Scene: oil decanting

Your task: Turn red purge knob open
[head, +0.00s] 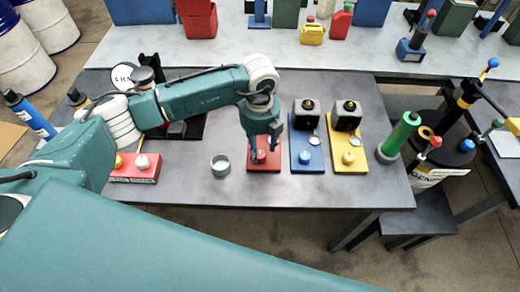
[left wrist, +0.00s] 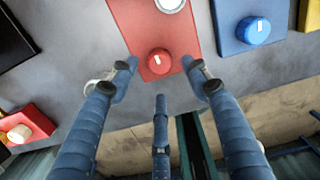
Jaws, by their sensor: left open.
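The red purge knob (left wrist: 159,61) shows in the left wrist view as a round red cap with a white mark, on a red panel (left wrist: 130,20). My left gripper (left wrist: 160,85) is open, with its blue fingers spread around and short of the knob; nothing is between them. In the head view my left gripper (head: 264,150) hangs over the red panel (head: 262,168) and hides much of it, so I cannot clearly make out the knob there. My right gripper is not in view.
A blue panel (head: 307,166) and a yellow panel (head: 355,169) with knobs stand to the right. A grey cup (head: 220,164) and a red box (head: 135,175) with knobs are to the left. The table front (head: 330,192) is clear.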

